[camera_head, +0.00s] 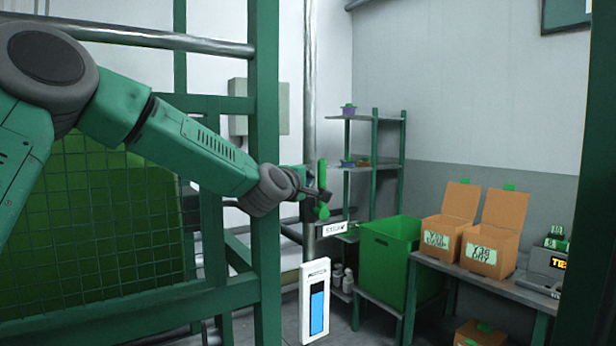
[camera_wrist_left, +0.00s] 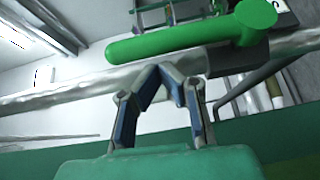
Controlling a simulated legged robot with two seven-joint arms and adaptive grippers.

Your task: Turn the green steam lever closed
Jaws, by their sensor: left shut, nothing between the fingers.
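The green steam lever (camera_head: 322,182) sits on a vertical metal pipe (camera_head: 309,130) and stands roughly upright along it, above a small white label (camera_head: 334,228). In the left wrist view the lever (camera_wrist_left: 180,42) lies along the silvery pipe (camera_wrist_left: 60,96), its thick rounded end at the right. My left gripper (camera_head: 304,190) is just left of the lever in the head view. In the left wrist view its fingertips (camera_wrist_left: 168,72) come together over the pipe, beside the lever's bar, with nothing between them. Whether they touch the lever or pipe I cannot tell. My right gripper is not in view.
A green frame post (camera_head: 264,130) and mesh panel (camera_head: 100,240) stand beside my left arm. A green bin (camera_head: 385,262), shelf rack (camera_head: 376,150) and table with open cardboard boxes (camera_head: 490,240) are at right. A white panel with a blue bar (camera_head: 314,300) is below the lever.

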